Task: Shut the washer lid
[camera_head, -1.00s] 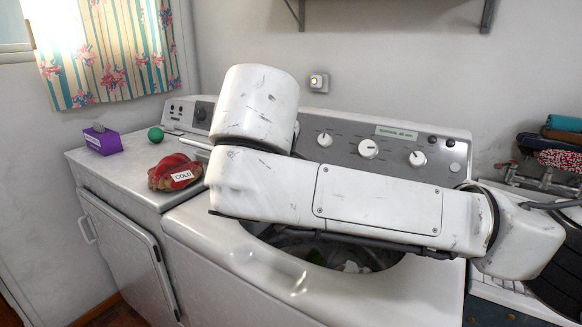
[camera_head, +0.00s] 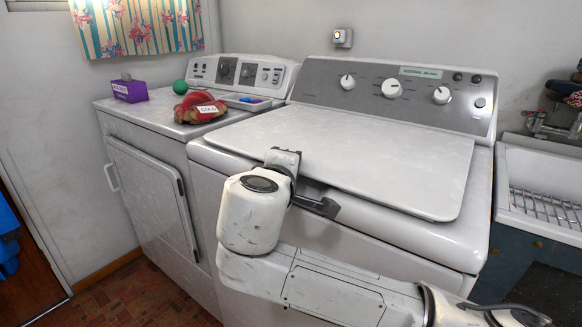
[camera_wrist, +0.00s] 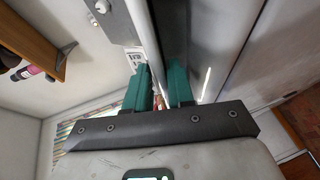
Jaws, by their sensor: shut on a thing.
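The washer lid (camera_head: 365,155) is a broad white panel. It lies nearly flat over the top of the washer (camera_head: 350,242), and the tub opening is hidden beneath it. I cannot tell whether a small gap is left under its front edge. My gripper (camera_head: 318,203) is at the lid's front edge, left of the middle, and is shut on that edge. In the wrist view my gripper's teal fingers (camera_wrist: 164,92) stand close together, with a narrow strip between them.
The dryer (camera_head: 150,120) on the left bears a purple box (camera_head: 130,92), a green ball (camera_head: 180,87), and a red and brown bundle labelled COLD (camera_head: 200,106). A sink (camera_head: 540,185) with a rack is at the right. The washer's control panel (camera_head: 420,92) stands behind the lid.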

